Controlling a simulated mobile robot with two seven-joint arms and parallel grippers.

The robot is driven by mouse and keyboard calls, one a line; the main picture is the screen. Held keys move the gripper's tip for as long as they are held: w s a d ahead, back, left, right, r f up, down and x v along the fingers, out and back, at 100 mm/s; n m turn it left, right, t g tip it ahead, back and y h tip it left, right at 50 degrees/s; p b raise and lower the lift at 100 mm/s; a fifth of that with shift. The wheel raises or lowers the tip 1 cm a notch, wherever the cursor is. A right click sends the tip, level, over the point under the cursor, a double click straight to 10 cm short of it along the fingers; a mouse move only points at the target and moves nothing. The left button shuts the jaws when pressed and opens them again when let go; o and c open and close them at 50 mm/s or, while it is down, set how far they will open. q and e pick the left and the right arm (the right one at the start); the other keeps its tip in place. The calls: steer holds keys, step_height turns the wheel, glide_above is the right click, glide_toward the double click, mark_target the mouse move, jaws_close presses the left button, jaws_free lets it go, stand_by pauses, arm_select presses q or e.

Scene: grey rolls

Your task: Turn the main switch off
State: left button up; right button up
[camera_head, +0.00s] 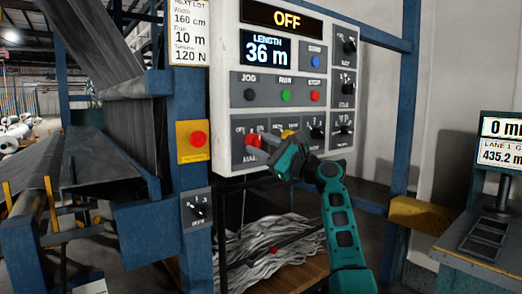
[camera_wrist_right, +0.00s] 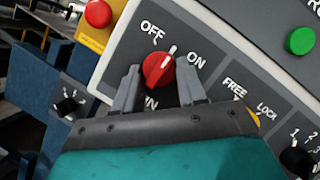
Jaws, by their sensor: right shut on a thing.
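The main switch is a red knob on the white control panel, low at its left in the head view (camera_head: 251,140). In the right wrist view the red knob (camera_wrist_right: 158,72) has a white mark that points between the OFF label (camera_wrist_right: 152,32) and the ON label (camera_wrist_right: 197,60). My right gripper (camera_head: 264,143) reaches it from the lower right; its two grey fingers stand on either side of the knob, shut on it (camera_wrist_right: 158,88). The display (camera_head: 286,19) at the panel top reads OFF. My left gripper is out of view.
A yellow box with a red button (camera_head: 198,139) is left of the panel. Other knobs (camera_head: 316,132) and the JOG, RUN and STOP buttons (camera_head: 286,96) are close by. A blue frame post (camera_head: 185,105) stands at the left, a console (camera_head: 490,230) at the right.

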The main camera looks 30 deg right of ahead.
steer(key=n, duration=0.1)
steer(key=n+g, duration=0.1)
steer(key=n, duration=0.1)
steer(key=n+g+y+p, duration=0.1)
steer(key=n, duration=0.1)
steer(key=shift+d+r, duration=0.2)
steer(key=shift+r, duration=0.05)
steer(key=n+g+p, duration=0.1)
steer(key=n, duration=0.2)
steer(key=shift+r, duration=0.15)
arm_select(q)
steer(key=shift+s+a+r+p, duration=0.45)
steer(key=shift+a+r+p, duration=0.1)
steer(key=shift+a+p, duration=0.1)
arm_select(e)
steer(key=shift+n+g, duration=0.5)
steer(key=shift+n, duration=0.6)
steer(key=o, duration=1.1)
steer(key=shift+c, duration=0.2)
